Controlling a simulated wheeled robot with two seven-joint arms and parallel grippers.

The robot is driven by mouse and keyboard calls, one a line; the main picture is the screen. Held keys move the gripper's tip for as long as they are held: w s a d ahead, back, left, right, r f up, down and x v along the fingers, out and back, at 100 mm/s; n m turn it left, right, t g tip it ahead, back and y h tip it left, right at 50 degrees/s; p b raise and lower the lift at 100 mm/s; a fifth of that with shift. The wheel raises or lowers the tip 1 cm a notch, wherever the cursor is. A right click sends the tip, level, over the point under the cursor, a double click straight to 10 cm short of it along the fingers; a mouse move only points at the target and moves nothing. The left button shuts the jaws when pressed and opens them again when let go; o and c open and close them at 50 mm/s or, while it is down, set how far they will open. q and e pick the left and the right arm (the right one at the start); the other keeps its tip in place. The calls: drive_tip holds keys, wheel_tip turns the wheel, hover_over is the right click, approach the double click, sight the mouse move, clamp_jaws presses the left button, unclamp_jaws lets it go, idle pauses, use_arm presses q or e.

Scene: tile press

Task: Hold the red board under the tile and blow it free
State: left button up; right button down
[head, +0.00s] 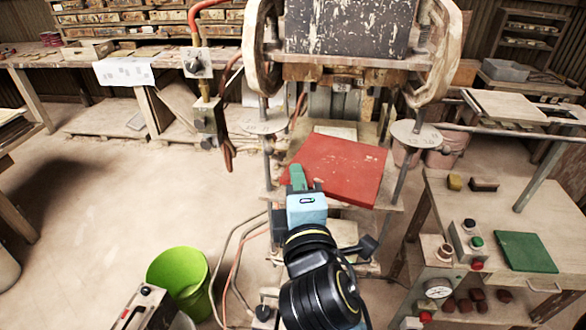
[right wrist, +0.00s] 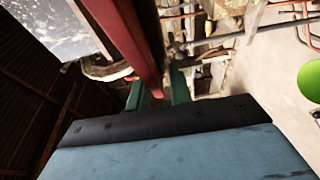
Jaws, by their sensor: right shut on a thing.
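The red board (head: 345,168) lies about level in the press (head: 347,22), below its dark upper block. Its red edge also shows in the right wrist view (right wrist: 132,38). My right gripper (head: 298,180) is at the board's near left corner, its green fingers shut on the edge. In the right wrist view the fingers (right wrist: 160,92) stand on either side of the board. I cannot make out the tile; the underside of the upper block is hidden in the head view. My left gripper is not in view.
A valve with a red hose (head: 197,62) hangs left of the press. Steel posts flank the board. A bench at right carries a button box (head: 468,240) and a green board (head: 525,252). A green bucket (head: 180,280) stands on the floor at left.

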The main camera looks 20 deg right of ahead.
drive_tip(key=shift+w+d, duration=0.35)
drive_tip(key=shift+w, duration=0.15)
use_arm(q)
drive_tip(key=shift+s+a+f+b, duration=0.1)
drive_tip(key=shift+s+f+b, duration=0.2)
use_arm(e)
drive_tip(key=w+d, duration=0.7)
drive_tip(key=w, duration=0.5)
drive_tip(key=w+d, duration=0.8)
drive_tip(key=w, duration=0.4)
drive_tip(key=shift+w, duration=0.15)
